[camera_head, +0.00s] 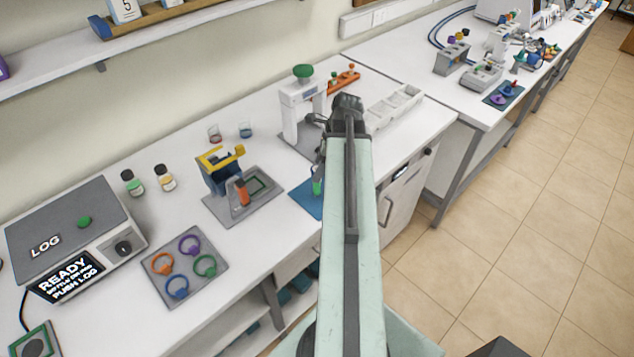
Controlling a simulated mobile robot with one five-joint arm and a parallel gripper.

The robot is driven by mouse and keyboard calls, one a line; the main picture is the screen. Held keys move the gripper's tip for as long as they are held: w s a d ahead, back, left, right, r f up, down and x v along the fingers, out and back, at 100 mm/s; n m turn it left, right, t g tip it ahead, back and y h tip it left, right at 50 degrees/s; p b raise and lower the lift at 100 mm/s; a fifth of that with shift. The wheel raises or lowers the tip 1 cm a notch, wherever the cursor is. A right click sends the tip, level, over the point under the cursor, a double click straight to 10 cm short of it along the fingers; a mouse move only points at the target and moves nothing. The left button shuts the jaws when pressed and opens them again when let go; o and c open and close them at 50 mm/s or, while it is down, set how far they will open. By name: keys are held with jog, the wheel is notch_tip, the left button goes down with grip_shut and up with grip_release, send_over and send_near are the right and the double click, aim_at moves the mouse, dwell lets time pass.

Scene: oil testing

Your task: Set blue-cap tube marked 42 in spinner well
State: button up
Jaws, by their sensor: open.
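My gripper (320,160) hangs at the far end of my pale green arm, above a blue mat (305,197). It is open, and the arm hides part of it. A small green upright thing (317,187) shows just below it on the mat; I cannot tell whether they touch. I cannot make out a blue-cap tube or the number 42 in this view. No spinner well can be told for sure; machines with coloured parts stand on the far bench (400,50), too small to read.
A blue stand with a yellow clamp (220,158) and an orange-topped piece (241,192) stand left of the mat. A white press-like device (297,105) and white bins (395,105) stand behind. A LOG box (60,225) and ring plate (185,262) are front left.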

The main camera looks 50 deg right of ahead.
jog(key=b+x, duration=0.2)
jog(key=x, duration=0.1)
jog(key=b+x, duration=0.3)
jog(key=shift+d+f, duration=0.15)
jog(key=shift+f, duration=0.2)
jog(key=shift+r, duration=0.25)
grip_shut()
jog(key=shift+r, duration=0.1)
